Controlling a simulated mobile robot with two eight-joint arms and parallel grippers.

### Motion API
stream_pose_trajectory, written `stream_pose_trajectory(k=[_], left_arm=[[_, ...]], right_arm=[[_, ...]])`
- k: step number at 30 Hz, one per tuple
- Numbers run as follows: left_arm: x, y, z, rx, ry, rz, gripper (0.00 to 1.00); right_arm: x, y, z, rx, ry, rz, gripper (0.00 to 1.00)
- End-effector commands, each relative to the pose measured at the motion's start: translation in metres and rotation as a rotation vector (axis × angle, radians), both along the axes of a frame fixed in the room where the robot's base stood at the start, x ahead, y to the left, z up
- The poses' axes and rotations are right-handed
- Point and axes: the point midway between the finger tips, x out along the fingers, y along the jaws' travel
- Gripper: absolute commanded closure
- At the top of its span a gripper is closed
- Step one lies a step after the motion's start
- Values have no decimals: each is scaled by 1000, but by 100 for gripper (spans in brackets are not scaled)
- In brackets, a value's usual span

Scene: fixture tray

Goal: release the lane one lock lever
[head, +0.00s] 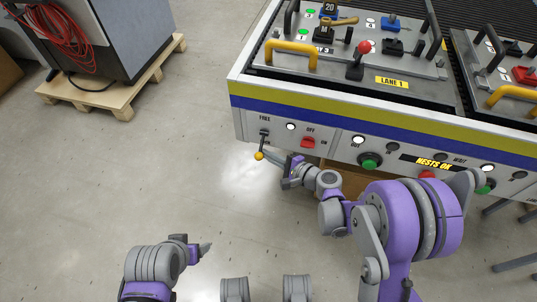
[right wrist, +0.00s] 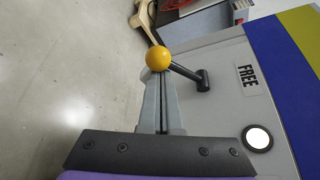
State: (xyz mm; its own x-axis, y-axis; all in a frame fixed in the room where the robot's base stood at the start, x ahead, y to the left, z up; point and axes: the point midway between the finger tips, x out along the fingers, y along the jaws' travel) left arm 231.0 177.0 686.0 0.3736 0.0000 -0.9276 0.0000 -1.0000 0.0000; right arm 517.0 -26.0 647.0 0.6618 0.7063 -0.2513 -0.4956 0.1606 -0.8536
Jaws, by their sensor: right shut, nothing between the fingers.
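The lock lever (head: 262,144) is on the front panel at its left end, a black shaft with a yellow ball knob, below the word FREE. In the head view its knob hangs down from the pivot. In the right wrist view the knob (right wrist: 159,59) is just past the fingertips, with the black shaft running to the pivot on the right. My right gripper (head: 273,157) is shut and empty, its tips at the knob; whether they touch it I cannot tell. My left gripper (head: 207,247) is low over the floor, far from the panel; its opening is unclear.
The LANE 1 tray (head: 352,82) on top has yellow handles and a red-knobbed lever (head: 361,60). Right of the lock lever are a white lamp (head: 290,126) and a red switch (head: 308,142). A cabinet on a pallet (head: 112,97) stands back left. The floor between is clear.

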Motion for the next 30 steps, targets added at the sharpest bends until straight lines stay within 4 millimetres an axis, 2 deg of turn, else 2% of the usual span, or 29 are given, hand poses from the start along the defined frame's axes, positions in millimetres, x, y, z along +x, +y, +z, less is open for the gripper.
stream_pose_trajectory(k=[14,30], left_arm=[[-1,0,10,0,-3,0,25],[-4,0,31,0,-10,0,25]], right_arm=[[-6,2,12,51,156,1,100],[-12,4,43,201,616,0,100]])
